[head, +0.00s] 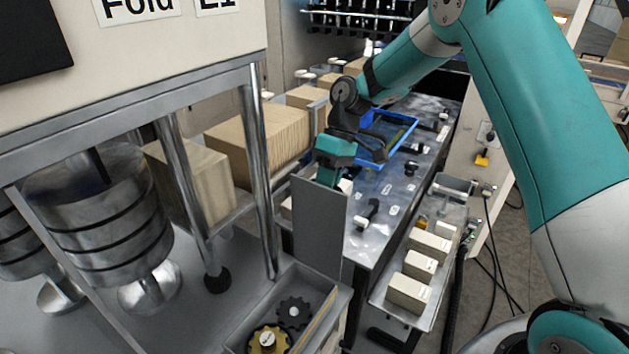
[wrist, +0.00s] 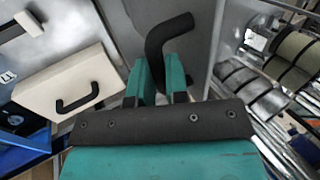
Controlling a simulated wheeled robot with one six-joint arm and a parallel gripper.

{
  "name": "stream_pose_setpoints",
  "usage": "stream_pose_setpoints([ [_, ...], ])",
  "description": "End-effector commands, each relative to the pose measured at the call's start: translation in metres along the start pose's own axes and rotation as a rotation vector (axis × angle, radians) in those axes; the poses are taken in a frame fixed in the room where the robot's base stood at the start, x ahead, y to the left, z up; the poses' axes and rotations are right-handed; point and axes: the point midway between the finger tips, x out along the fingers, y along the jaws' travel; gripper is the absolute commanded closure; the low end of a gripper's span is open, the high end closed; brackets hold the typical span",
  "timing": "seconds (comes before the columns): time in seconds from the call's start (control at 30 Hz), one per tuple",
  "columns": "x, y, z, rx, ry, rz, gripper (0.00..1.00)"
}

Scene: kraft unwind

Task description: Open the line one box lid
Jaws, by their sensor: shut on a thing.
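The line one box (head: 335,312) is an open grey box at the bottom of the head view, with a black gear and a yellow gear inside. Its grey lid (head: 318,232) stands nearly upright at the box's far side. My gripper (head: 326,178) is at the lid's upper edge. In the wrist view, the teal fingers of my gripper (wrist: 162,82) are closed on a black bent handle (wrist: 166,38), with a grey panel behind it, apparently the lid. The handle is hidden in the head view.
A metal bench (head: 375,235) with a blue tray (head: 402,138) and small parts lies beyond the lid. Several small cartons (head: 410,292) stand on a shelf at right. A metal post (head: 259,170) and steel rollers (head: 105,215) are close at left.

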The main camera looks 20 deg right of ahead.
Motion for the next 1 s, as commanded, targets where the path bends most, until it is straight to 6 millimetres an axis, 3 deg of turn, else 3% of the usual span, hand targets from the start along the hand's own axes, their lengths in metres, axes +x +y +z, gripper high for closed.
stream_pose_setpoints([
  [0.5, 0.004, 0.009, 0.006, 0.022, -0.011, -0.028, 1.00],
  [0.53, 0.004, 0.009, 0.006, 0.022, -0.011, -0.028, 0.81],
  [0.63, 0.003, 0.009, 0.006, 0.020, -0.009, -0.027, 0.60],
  [1.0, -0.008, 0.010, 0.004, 0.012, 0.000, -0.024, 0.60],
])
